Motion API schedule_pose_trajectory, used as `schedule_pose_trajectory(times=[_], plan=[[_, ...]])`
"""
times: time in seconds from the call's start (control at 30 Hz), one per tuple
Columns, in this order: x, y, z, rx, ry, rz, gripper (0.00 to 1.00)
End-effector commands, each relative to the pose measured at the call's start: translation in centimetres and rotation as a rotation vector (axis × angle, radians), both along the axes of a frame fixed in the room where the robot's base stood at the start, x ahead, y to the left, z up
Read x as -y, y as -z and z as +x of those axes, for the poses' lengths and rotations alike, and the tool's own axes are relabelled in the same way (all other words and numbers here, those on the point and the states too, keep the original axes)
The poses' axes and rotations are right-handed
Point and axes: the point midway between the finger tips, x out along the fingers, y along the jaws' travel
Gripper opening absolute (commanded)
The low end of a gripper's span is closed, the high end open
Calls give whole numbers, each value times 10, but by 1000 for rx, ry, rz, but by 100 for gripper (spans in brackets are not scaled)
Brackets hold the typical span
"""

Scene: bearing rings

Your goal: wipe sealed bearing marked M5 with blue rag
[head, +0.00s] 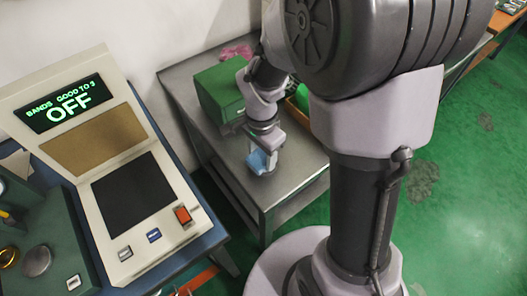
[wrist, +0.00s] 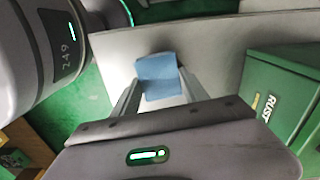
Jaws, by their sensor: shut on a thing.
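My gripper (head: 262,165) is low over the grey metal table, shut on the blue rag (head: 257,160). In the wrist view the rag (wrist: 158,75) spans the gap between the two fingertips of my gripper (wrist: 160,84). I cannot make out a sealed bearing marked M5 in either view. The rag and the fingers cover the spot under them, so I cannot tell whether a bearing is there or whether the rag touches the tabletop.
A green box (head: 218,92), lettered RUST in the wrist view (wrist: 285,95), stands beside my gripper. A pink cloth (head: 236,52) lies behind it. The grey table (head: 290,180) is bare towards its front corner. A console (head: 130,190) reading OFF stands at left.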

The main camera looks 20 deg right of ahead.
Motion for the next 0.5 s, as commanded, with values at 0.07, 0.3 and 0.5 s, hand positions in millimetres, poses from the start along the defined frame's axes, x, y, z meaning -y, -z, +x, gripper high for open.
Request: schedule_pose_trajectory(times=[0.07, 0.3, 0.5], plan=[[4, 0, 1, 0, 2, 0, 19], [20, -1, 7, 1, 2, -1, 19], [25, 0, 9, 1, 0, -1, 19]])
